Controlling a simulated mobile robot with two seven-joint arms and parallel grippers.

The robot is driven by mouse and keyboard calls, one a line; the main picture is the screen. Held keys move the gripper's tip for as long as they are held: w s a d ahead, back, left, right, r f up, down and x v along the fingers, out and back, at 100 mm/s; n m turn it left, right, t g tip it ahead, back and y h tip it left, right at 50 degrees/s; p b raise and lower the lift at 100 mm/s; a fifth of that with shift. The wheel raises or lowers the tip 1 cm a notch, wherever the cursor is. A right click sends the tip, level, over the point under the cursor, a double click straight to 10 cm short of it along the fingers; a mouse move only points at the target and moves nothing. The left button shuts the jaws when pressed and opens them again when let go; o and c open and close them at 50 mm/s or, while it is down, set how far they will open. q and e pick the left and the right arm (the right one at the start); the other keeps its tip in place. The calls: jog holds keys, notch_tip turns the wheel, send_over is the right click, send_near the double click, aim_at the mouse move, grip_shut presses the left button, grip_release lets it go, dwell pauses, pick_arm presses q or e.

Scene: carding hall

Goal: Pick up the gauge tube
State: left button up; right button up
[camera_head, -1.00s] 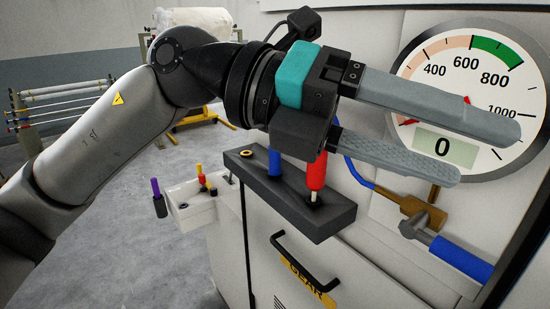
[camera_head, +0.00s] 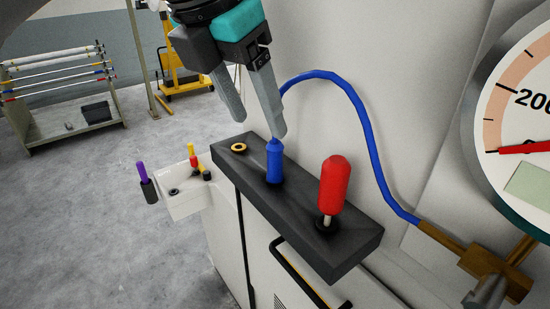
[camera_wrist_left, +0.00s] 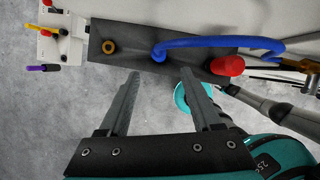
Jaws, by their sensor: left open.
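The gauge tube is a thin blue hose (camera_head: 352,97) with a thicker blue end piece (camera_head: 274,165). The end piece stands upright in a dark block (camera_head: 350,245), and the hose arcs over to a brass fitting by the gauge. The tube also shows in the left wrist view (camera_wrist_left: 205,42), its end near the block's middle. My left gripper (camera_head: 259,122) is open and empty, its fingers pointing down. One fingertip overlaps the top of the end piece in the head view; I cannot tell whether they touch. In the wrist view the end piece lies beyond the open fingertips (camera_wrist_left: 160,80).
A red handle (camera_head: 333,185) stands beside the tube's end on the block, and a brass ring (camera_head: 239,147) lies on its other side. The round gauge (camera_head: 525,110) is at the right. A white tray (camera_head: 187,202) with small tools is at the left.

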aim_at(269, 149)
pick_arm(q)
jog(key=x, duration=0.4)
jog(key=shift+f, duration=0.1)
jog(key=shift+w+d+f, duration=0.15)
jog(key=shift+w+f, duration=0.05)
jog(key=shift+f, duration=0.2)
jog(key=p+x, duration=0.1)
jog(key=x, duration=0.3)
jog(key=shift+w+d+f, duration=0.1)
jog(key=shift+w+f, duration=0.1)
jog(key=shift+f, duration=0.15)
jog(key=shift+c, duration=1.2)
grip_shut()
pick_arm(e)
jog(key=shift+w+r, duration=0.55)
jog(key=shift+r, duration=0.2)
